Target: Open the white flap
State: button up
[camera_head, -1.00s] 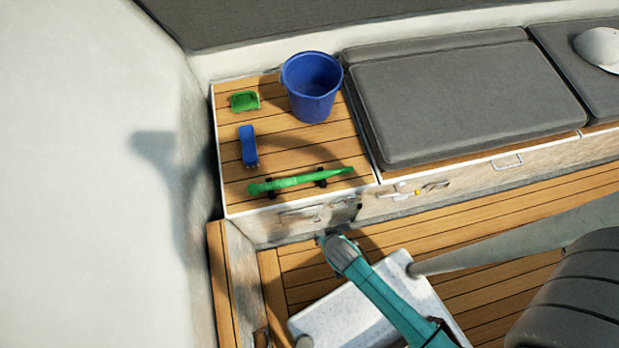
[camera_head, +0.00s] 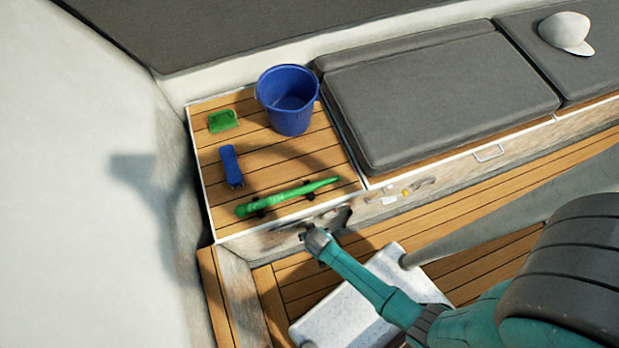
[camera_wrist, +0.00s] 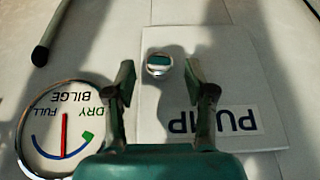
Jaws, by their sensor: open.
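The white flap (camera_wrist: 228,75) is a pale panel upside down in the wrist view, with a "PUMP" label along its lower right. A small round shiny knob (camera_wrist: 158,64) sits near its left edge. My gripper (camera_wrist: 160,84) is open, one finger on either side of the knob in the picture, and holds nothing. I cannot tell whether the fingertips touch the panel. The flap looks shut. In the head view my gripper (camera_head: 312,234) is at the front face of the wooden-topped locker, and the flap cannot be made out there.
A round "BILGE" gauge (camera_wrist: 60,130) and a dark bar (camera_wrist: 48,35) lie left of the flap. On the locker top are a blue bucket (camera_head: 288,105), a green item (camera_head: 222,120), a blue item (camera_head: 231,166) and a long green tool (camera_head: 285,197). A white speckled surface (camera_head: 345,315) lies below my arm.

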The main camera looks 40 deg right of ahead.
jog(key=shift+w+d+f, duration=0.1)
jog(key=shift+w+f, duration=0.15)
jog(key=shift+f, duration=0.35)
grip_shut()
jog(key=shift+s, duration=0.15)
